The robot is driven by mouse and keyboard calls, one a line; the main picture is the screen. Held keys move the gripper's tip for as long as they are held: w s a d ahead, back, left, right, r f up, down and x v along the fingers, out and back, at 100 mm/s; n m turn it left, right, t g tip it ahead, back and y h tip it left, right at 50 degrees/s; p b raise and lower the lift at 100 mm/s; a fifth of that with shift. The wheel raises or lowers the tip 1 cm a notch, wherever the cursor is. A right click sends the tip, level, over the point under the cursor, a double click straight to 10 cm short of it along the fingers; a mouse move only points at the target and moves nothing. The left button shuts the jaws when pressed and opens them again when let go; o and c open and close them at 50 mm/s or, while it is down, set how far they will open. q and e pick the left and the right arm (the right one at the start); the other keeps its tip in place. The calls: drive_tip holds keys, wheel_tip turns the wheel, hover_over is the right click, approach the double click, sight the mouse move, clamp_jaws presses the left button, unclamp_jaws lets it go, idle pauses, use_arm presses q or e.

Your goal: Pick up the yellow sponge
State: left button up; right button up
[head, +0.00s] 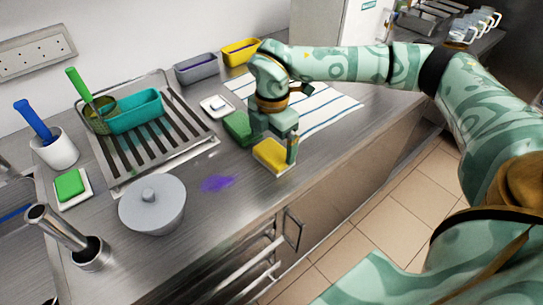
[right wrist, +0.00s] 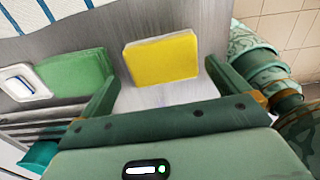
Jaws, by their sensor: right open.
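The yellow sponge (head: 268,156) lies near the front edge of the steel counter, with a pale edge showing beside it. My right gripper (head: 274,147) is over it, pointing down, with one finger at its right side. In the right wrist view the sponge (right wrist: 162,58) shows as a flat yellow block just beyond and between the fingertips of the open right gripper (right wrist: 160,74). Nothing is held. I cannot tell whether the fingers touch the sponge. My left gripper is not in view.
A green block (head: 237,127) lies close left of the gripper, also in the wrist view (right wrist: 75,75). A white dish (head: 216,106), a striped cloth (head: 335,108), a drain rack (head: 193,137) and a grey lidded pot (head: 152,207) stand around. A purple spill (head: 217,183) marks the counter.

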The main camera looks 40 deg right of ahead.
sight(274, 151)
wheel_tip(274, 151, down, 3)
drive_tip(key=shift+s+d+f+b, duration=0.1)
drive_tip(key=shift+s+f+b, duration=0.05)
drive_tip(key=shift+b, duration=0.25)
drive_tip(key=shift+f, duration=0.35)
drive_tip(key=shift+c, duration=0.7)
drive_tip(key=c, duration=0.7)
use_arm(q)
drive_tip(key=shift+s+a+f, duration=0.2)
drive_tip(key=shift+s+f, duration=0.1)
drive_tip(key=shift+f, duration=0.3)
use_arm(e)
drive_tip(key=shift+o, duration=0.2)
drive_tip(key=shift+r, duration=0.1)
